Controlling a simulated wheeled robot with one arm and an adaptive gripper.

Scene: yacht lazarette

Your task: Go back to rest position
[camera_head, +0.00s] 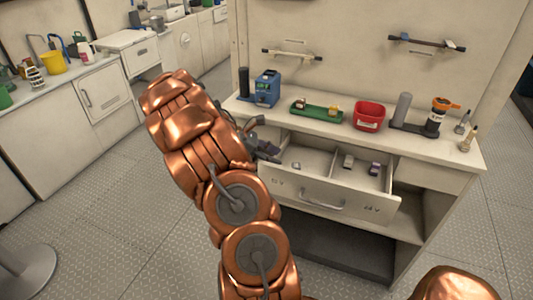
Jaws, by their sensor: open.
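My copper-coloured arm reaches up from the bottom of the head view. My dark grey gripper (262,146) is at its far end, beside the left end of the open drawer (318,197). The gripper is open and partly hidden behind the arm, and I see nothing held in it. I cannot tell whether it touches the drawer. The drawer is pulled out from the white workbench (463,150) and holds a few small items in its compartments.
On the worktop stand a blue device (267,88), a green tray (316,109), a red bin (369,116) and an orange-topped dark container (438,114). An open shelf (340,250) lies below the drawer. Patterned metal floor (110,205) is clear to the left. A grey round base (28,268) stands lower left.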

